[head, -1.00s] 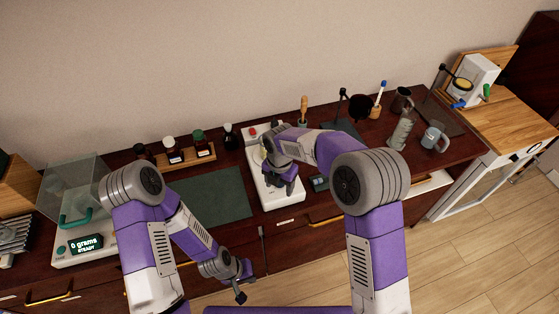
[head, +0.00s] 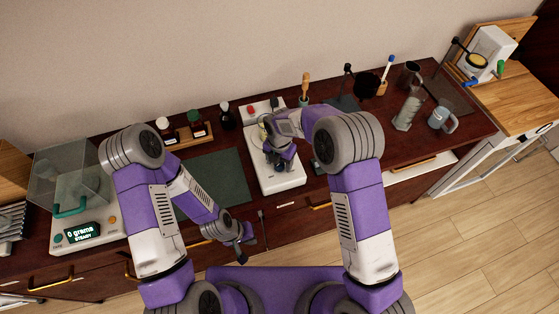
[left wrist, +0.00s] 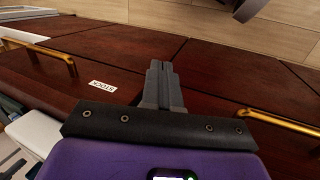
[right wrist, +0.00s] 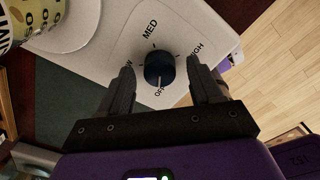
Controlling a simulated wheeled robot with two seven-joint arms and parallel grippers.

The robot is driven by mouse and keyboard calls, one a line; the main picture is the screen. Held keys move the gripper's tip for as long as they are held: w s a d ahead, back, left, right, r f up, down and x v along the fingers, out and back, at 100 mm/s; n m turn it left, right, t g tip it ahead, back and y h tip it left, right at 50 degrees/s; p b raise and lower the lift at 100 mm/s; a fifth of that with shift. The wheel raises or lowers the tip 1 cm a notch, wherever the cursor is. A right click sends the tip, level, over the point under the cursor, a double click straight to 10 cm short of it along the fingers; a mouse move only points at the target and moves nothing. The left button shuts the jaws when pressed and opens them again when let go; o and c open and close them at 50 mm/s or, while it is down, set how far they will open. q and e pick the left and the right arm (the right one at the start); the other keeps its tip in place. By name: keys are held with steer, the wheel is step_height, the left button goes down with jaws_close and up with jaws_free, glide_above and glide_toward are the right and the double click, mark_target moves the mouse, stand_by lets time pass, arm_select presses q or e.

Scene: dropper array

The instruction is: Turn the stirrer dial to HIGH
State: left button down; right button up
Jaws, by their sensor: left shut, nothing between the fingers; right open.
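The white stirrer (head: 282,184) stands on the dark counter. Its dark blue dial (right wrist: 159,67) shows in the right wrist view, ringed by LOW, MED, HIGH and OFF marks. The dial's white pointer line is toward OFF, at the bottom of that picture. My right gripper (right wrist: 161,72) is open, with one finger on each side of the dial; gaps show between fingers and dial. In the head view my right gripper (head: 281,163) covers the dial. My left gripper (head: 245,244) is shut and empty in front of the drawers; its closed fingers (left wrist: 160,80) show in the left wrist view.
A patterned vessel (right wrist: 28,22) stands on the stirrer beside the dial. A green mat (head: 222,180) lies left of the stirrer, with a balance (head: 85,232) farther left. Bottles (head: 197,127) stand behind the mat. A mug (head: 441,120) stands at the right.

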steer(key=c, duration=1)
steer(key=shift+c, duration=0.2)
